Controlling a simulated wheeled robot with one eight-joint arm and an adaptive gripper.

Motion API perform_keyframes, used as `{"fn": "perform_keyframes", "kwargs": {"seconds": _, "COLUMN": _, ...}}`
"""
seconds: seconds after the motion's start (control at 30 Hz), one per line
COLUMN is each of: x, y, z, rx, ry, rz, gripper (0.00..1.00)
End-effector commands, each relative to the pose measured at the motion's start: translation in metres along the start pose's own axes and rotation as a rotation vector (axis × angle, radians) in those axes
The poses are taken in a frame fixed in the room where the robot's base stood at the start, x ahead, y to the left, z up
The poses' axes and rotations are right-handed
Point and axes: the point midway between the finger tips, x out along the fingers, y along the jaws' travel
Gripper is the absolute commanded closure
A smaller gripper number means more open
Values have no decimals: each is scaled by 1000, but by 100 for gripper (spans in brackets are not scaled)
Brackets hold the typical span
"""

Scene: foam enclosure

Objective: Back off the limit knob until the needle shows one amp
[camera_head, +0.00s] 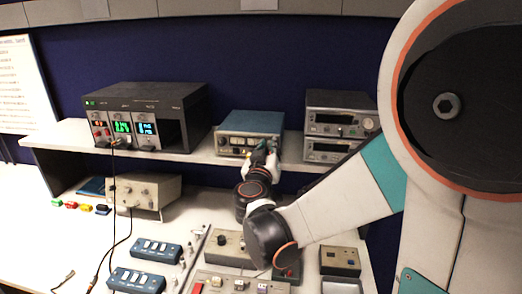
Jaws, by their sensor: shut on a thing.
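A blue instrument (250,123) stands on the shelf at the middle, with its front panel facing me. Small lit or pale patches show on the panel's left part, but a needle and its reading are too small to make out. My gripper (264,147) is at the right part of this panel, reaching up from below. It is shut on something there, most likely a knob. The gripper and wrist cover that part of the panel, so the limit knob itself is hidden.
A black unit with lit displays (148,112) stands left on the shelf (199,151). Below are a beige box (145,194), blue switch boxes (157,250) and hanging cables. My arm fills the right side.

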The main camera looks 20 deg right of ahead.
Motion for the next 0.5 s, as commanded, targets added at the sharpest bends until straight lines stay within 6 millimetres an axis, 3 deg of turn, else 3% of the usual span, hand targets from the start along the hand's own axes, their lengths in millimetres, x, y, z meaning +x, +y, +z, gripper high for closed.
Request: {"fn": "perform_keyframes", "kwargs": {"seconds": 0.5, "x": 0, "y": -1, "z": 0, "rx": -344, "ry": 10, "rz": -1, "gripper": 100}}
